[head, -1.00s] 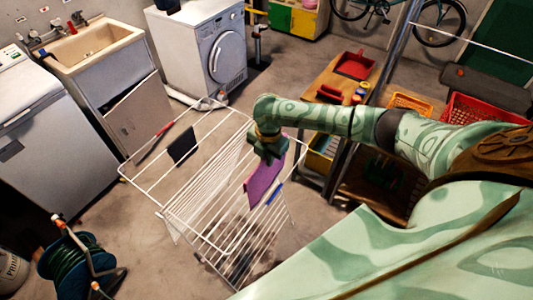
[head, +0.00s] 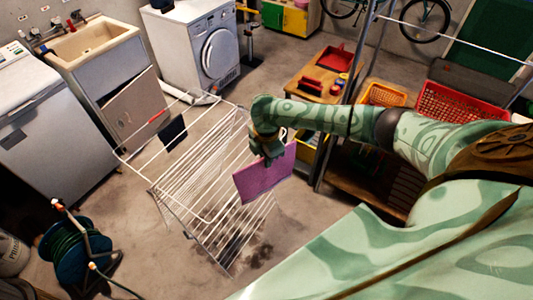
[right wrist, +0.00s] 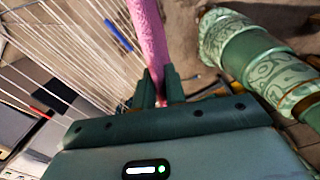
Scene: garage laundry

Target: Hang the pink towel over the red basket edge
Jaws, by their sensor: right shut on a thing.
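The pink towel (head: 264,175) hangs from my right gripper (head: 272,158) over the right side of the white drying rack. In the right wrist view the two fingers (right wrist: 161,85) are closed on the towel (right wrist: 149,35), which shows there as a narrow pink strip. The red basket (head: 460,105) stands at the right on the shelf unit, behind my right arm, well apart from the towel. Its rim shows, and its near lower part is partly hidden by the arm. My left gripper is not in view.
A metal post (head: 343,110) rises between towel and basket. An orange basket (head: 385,94) sits beside the red one. A hose reel (head: 72,250) stands at the lower left.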

